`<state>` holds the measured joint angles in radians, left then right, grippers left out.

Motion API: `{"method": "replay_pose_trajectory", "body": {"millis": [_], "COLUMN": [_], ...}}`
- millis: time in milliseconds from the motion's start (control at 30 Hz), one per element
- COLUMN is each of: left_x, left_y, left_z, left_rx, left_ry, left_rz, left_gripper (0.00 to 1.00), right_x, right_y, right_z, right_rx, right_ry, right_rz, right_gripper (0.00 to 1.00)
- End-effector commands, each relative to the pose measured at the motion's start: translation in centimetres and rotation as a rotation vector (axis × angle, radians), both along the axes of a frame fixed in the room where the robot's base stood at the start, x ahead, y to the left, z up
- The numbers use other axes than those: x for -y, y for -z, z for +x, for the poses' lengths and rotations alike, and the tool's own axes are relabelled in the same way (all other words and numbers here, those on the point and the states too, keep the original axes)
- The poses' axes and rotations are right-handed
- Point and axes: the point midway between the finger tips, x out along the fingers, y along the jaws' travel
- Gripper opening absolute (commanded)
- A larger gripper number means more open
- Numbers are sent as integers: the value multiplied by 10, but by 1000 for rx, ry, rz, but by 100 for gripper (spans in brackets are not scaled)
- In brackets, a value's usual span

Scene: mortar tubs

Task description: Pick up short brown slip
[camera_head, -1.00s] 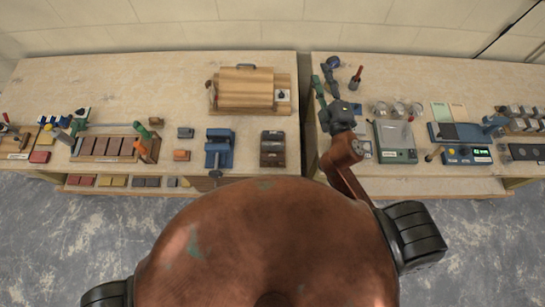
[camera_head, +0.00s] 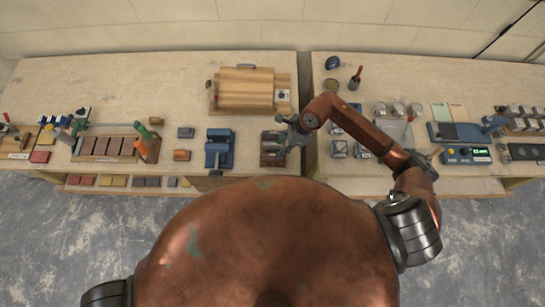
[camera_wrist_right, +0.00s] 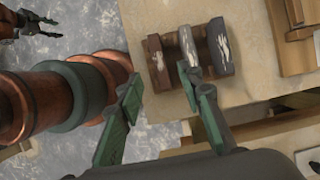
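My right gripper (camera_head: 294,134) reaches over the right side of a small dark brown block stand (camera_head: 268,158) near the table's front edge. In the right wrist view the gripper (camera_wrist_right: 158,80) is open and empty, with its green fingers spread. Which piece is the short brown slip is unclear. Several flat brown pieces (camera_head: 114,147) lie in a tray at the left. My left gripper (camera_wrist_right: 42,26) shows open over the floor.
A blue vise-like device (camera_head: 218,150) stands left of the stand. A wooden box (camera_head: 245,88) is behind it. A gap separates the two tables. Small blocks (camera_head: 362,150) and glass jars (camera_head: 398,109) are on the right table.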

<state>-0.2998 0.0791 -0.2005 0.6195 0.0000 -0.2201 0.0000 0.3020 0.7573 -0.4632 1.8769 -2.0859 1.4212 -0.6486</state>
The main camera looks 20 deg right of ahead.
Motion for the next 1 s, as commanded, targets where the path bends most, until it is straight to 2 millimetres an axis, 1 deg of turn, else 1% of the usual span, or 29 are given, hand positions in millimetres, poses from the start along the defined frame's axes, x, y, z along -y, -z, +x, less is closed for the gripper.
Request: {"method": "replay_pose_trajectory", "body": {"millis": [267, 400, 500, 567, 700, 1000], "left_x": [0, 0, 0, 0, -1, -1], "left_y": [-11, -22, -24, -24, -24, -23], "left_z": [0, 0, 0, 0, 0, 0], "left_rx": [0, 0, 0, 0, 0, 1], "left_ry": [0, -1, -1, -1, -1, -1], "left_rz": [0, 1, 1, 1, 1, 1], "left_gripper": [40, 40, 40, 40, 40, 40], "right_x": [-11, -19, -23, -24, -26, -25], "right_y": [26, 45, 58, 63, 67, 68], "right_z": [1, 2, 5, 5, 6, 6], "right_rx": [-5, -7, -3, -3, -1, -1], "right_ry": [1, 3, 3, 1, -1, 0], "right_rz": [4, 5, 5, 4, 3, 3], "right_gripper": [34, 34, 34, 34, 34, 34]}}
